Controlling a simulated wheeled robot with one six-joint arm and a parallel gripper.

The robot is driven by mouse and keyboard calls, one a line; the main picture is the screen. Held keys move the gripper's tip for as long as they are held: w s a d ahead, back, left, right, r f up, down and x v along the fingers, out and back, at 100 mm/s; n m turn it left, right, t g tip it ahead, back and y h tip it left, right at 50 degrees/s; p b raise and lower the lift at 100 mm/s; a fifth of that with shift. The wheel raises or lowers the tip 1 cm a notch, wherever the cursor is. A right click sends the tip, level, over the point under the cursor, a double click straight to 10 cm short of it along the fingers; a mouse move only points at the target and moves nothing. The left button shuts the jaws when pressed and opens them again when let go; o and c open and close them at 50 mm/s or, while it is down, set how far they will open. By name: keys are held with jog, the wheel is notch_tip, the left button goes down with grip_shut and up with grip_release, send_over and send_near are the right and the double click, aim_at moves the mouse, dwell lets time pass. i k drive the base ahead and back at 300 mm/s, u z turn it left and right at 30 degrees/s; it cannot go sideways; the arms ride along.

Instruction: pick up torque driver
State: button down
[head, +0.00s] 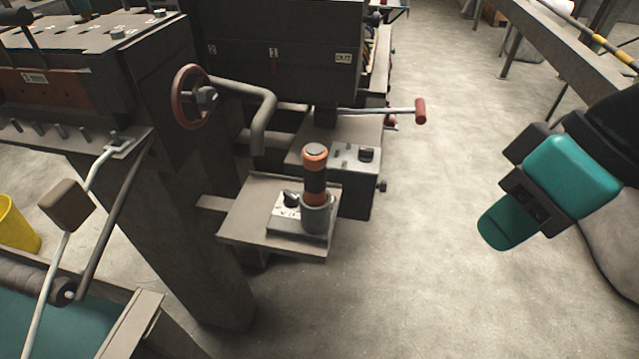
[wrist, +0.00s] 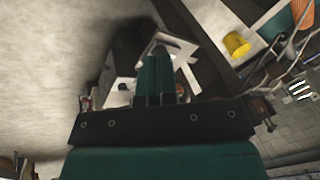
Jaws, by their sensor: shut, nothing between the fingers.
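The torque driver (head: 315,172) looks like an upright orange and black handle with a grey top. It stands in a grey round holder (head: 316,214) on a small metal shelf (head: 245,225) fixed to the machine, and its lower end is hidden in the holder. My gripper (head: 496,232) is teal, shut and empty, in the air well to the right of the driver and apart from it. In the wrist view my shut fingers (wrist: 157,62) point away from the camera and hide much of the shelf area; I cannot clearly make out the driver there.
A lever with a red grip (head: 420,111) sticks out above and right of the shelf. A red handwheel (head: 190,96) and bent pipe are to its upper left. A grey switch box (head: 352,185) sits behind it. Open floor (head: 430,290) lies between shelf and gripper.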

aim_at(314, 156)
jog(key=z, duration=0.9)
jog(key=k, duration=0.9)
jog(key=u, duration=0.7)
jog(key=i, duration=0.5)
jog(key=u, duration=0.05)
